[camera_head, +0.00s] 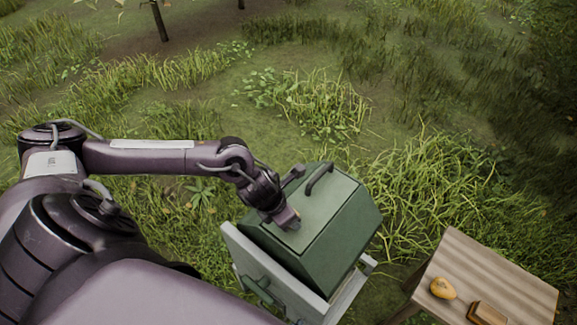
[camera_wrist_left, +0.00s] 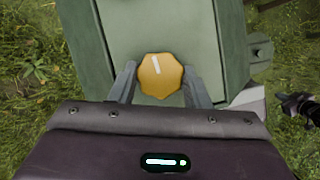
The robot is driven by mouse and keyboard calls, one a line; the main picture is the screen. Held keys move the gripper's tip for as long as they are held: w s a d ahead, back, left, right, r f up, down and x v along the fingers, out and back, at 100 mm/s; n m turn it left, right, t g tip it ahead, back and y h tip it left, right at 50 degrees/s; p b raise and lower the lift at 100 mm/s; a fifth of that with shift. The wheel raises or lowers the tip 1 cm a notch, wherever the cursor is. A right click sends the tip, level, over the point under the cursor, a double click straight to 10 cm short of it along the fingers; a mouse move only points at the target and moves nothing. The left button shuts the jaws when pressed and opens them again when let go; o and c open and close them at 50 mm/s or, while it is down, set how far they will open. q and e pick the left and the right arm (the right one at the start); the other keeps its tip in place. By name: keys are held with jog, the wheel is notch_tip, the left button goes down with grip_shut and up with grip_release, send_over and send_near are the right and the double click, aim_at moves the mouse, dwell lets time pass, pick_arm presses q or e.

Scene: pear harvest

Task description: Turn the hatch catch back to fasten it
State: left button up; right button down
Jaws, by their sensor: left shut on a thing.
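The hatch catch (camera_wrist_left: 160,76) is an orange, many-sided knob with a white mark pointing up and slightly left in the left wrist view. It sits on the pale green face of a green box (camera_head: 342,225). My left gripper (camera_head: 291,221) is at the upper face of this box in the head view. In the left wrist view its two fingers (camera_wrist_left: 160,88) are on either side of the knob, shut on it. In the head view the gripper hides the knob.
The box has a dark handle (camera_head: 319,179) near the gripper and rests on a pale grey stand (camera_head: 345,300). A wooden table (camera_head: 490,265) at the lower right holds a yellow pear (camera_head: 443,288) and a brown block (camera_head: 487,313). Grass surrounds them.

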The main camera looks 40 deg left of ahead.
pick_arm(q)
jog(key=shift+m+b, duration=0.5)
jog(key=o, duration=1)
jog(key=shift+r, duration=0.1)
jog(key=v, duration=0.7)
jog(key=shift+a+r, duration=0.2)
jog(key=shift+r, duration=0.1)
jog(key=shift+s, duration=0.1)
